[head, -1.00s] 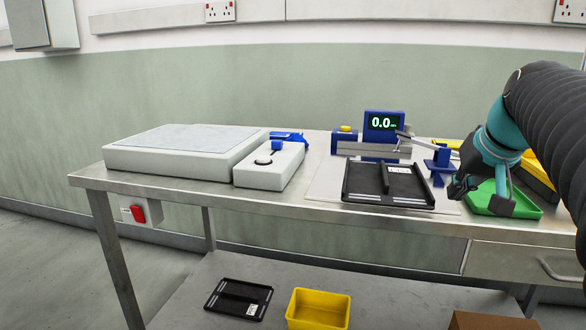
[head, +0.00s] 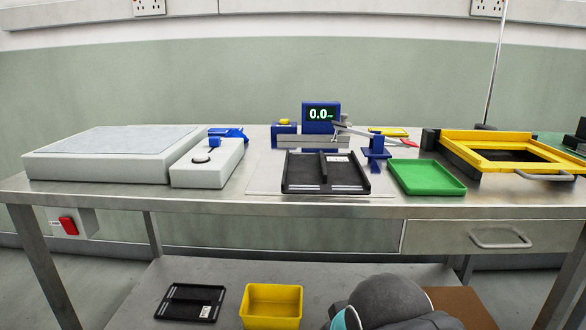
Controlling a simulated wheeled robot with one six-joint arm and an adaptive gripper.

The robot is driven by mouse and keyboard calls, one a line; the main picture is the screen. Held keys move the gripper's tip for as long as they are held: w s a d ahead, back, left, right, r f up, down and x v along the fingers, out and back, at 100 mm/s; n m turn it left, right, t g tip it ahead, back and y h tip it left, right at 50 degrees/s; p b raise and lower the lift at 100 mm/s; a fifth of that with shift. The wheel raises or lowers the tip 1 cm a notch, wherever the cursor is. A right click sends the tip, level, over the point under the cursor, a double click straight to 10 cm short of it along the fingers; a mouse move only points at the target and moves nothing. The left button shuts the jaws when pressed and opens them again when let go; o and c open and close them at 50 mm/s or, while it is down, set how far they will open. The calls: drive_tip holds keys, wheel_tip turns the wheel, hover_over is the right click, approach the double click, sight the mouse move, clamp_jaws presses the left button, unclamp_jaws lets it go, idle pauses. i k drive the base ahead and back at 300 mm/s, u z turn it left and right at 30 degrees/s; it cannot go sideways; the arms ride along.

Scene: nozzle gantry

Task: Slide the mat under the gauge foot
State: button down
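A flat, light grey mat (head: 262,181) lies on the steel bench, partly covered by a black ribbed tray (head: 325,186). The gauge (head: 321,116) behind it has a blue housing and a display reading 0.0. A metal arm (head: 366,134) slopes from near the gauge towards the right, above a small blue stand (head: 376,149). I cannot tell which part is the gauge foot, or whether the mat's far edge meets it. My gripper is out of view; only a dark, rounded part of my arm with a teal edge shows at the bottom.
A green tray (head: 427,177) and a yellow frame (head: 510,138) stand to the right. A white slab (head: 100,168) and a grey box (head: 207,175) stand to the left. The lower shelf holds a yellow bin (head: 271,306) and another black tray (head: 190,302). Bare bench shows along the front.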

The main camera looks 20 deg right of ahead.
sight(320, 173)
drive_tip(key=u, duration=2.6)
drive_tip(key=i, duration=1.75)
drive_tip(key=z, duration=3.35)
